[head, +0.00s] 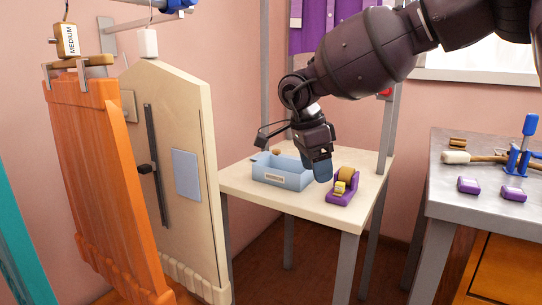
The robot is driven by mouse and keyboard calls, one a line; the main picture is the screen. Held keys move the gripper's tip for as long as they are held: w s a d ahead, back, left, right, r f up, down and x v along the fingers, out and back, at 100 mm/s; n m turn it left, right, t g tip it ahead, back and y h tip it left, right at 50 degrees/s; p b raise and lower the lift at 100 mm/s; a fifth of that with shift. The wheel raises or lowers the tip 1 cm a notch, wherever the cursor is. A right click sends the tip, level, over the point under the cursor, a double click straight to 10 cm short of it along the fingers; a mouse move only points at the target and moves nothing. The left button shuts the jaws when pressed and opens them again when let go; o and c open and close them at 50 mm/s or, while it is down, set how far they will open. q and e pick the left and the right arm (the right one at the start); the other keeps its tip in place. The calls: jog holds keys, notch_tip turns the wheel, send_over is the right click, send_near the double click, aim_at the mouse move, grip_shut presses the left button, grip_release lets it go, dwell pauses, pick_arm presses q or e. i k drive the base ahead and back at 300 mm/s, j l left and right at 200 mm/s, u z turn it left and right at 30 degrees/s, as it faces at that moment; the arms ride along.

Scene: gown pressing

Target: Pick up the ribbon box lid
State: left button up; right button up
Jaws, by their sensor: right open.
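A light blue ribbon box (283,179) with a paper label on its front stands on the small pale table. A small round brown knob (276,152) shows at its back edge; I cannot clearly tell the lid from the box at this size. My right gripper (314,166) points down at the right end of the box, its blue-tipped fingers open and partly covering that end. I cannot tell whether it touches the box. My left gripper is not in view.
A purple tape dispenser (343,188) stands close right of the box on the pale table (240,184). A grey metal bench (450,205) with purple blocks and tools is at the right. An orange hanging panel (100,185) and a cream board (205,150) stand at the left.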

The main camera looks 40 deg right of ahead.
aim_at(274, 151)
jog(key=i+l, duration=0.3)
jog(key=i, duration=0.15)
jog(key=i+l, duration=0.25)
jog(key=i, duration=0.2)
jog(key=i+l, duration=0.3)
jog(key=i, duration=0.15)
